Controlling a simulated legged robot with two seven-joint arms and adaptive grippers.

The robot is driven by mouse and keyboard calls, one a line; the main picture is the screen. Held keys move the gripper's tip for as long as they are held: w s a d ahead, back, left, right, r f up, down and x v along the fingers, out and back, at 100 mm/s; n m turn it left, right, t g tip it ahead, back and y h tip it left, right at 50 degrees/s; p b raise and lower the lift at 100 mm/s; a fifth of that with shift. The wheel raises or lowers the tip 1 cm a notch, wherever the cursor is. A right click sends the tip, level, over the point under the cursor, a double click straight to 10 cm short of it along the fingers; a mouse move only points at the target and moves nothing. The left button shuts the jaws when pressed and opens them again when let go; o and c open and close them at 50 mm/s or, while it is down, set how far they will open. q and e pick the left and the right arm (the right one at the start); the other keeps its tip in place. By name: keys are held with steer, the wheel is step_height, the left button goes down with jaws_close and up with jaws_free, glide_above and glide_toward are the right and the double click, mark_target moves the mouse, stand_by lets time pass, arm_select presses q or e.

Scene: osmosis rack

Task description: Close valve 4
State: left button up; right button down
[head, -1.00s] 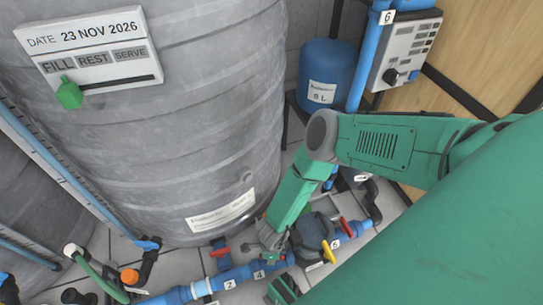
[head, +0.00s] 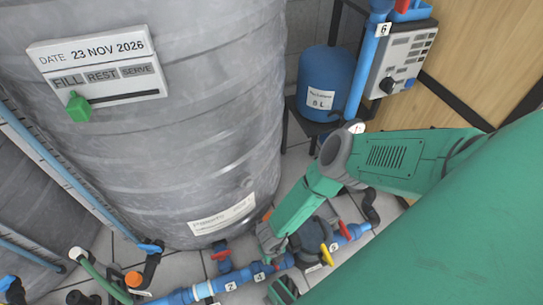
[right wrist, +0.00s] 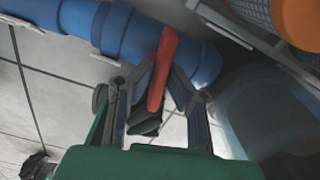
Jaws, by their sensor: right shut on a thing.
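The label 4 (head: 259,277) sits on the blue pipe (head: 236,277) low in the head view. My right gripper (head: 271,252) reaches down to the pipe beside that label. In the right wrist view, my right gripper (right wrist: 164,82) is closed around a red valve handle (right wrist: 162,65), with a finger on each side. The handle stands across the blue pipe (right wrist: 140,40), pointing towards the wrist. In the head view the gripper and forearm largely hide this handle. My left gripper is not seen.
A red handle (head: 221,255) stands near label 2 (head: 230,286). A yellow handle (head: 327,255) and another red handle (head: 343,229) are close on the right. The large grey tank (head: 170,180) rises behind the pipe. A blue vessel (head: 325,70) stands farther back.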

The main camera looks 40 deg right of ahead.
steer(key=shift+d+m+p, duration=0.1)
steer(key=shift+m+p, duration=0.2)
steer(key=shift+m, duration=0.8)
steer(key=c, duration=1.6)
jaws_free()
steer(key=shift+r, duration=0.1)
step_height(320, 180, up, 12)
steer(key=shift+f, duration=0.15)
